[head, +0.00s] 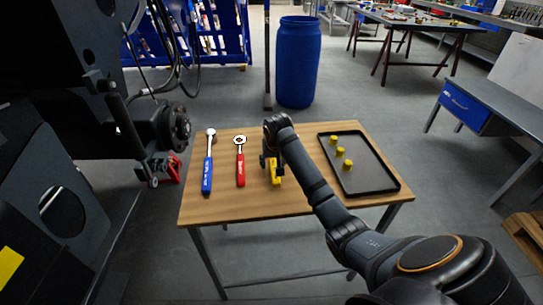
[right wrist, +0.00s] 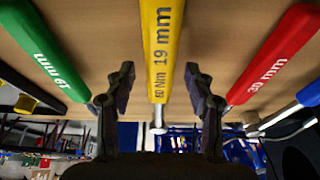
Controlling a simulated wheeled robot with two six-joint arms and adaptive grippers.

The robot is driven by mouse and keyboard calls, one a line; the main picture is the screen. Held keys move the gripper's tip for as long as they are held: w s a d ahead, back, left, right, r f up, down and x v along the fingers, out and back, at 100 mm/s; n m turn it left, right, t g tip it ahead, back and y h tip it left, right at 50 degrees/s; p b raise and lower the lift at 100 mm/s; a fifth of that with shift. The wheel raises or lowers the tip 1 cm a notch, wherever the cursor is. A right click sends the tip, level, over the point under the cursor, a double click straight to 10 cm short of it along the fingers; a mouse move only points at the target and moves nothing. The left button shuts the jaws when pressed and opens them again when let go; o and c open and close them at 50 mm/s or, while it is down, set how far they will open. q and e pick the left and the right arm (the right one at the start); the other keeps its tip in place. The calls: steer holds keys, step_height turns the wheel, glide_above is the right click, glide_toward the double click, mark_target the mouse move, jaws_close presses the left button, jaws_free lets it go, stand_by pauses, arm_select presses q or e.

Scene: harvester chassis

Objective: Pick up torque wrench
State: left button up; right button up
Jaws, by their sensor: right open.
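A torque wrench with a yellow handle marked 60 Nm 19 mm (right wrist: 160,45) lies on the wooden table; in the head view its handle (head: 276,178) shows just below my right gripper (head: 269,163). My right gripper is open, with one finger on each side of the yellow handle in the right wrist view (right wrist: 160,90). I cannot tell whether the fingers touch it. A red-handled wrench (head: 240,168) marked 30 mm (right wrist: 270,60) and a blue-handled one (head: 207,174) lie to its left. A green-handled wrench (right wrist: 50,55) is beside it, hidden behind my arm in the head view. My left gripper is not in view.
A black tray (head: 382,188) with several yellow cylinders (head: 340,152) lies on the table's right side. The table's front strip (head: 240,207) is clear. A dark machine chassis (head: 60,100) stands at the left. A blue barrel (head: 298,62) stands behind the table.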

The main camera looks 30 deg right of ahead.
steer(key=shift+f, duration=0.15)
stand_by(0.3)
jaws_close()
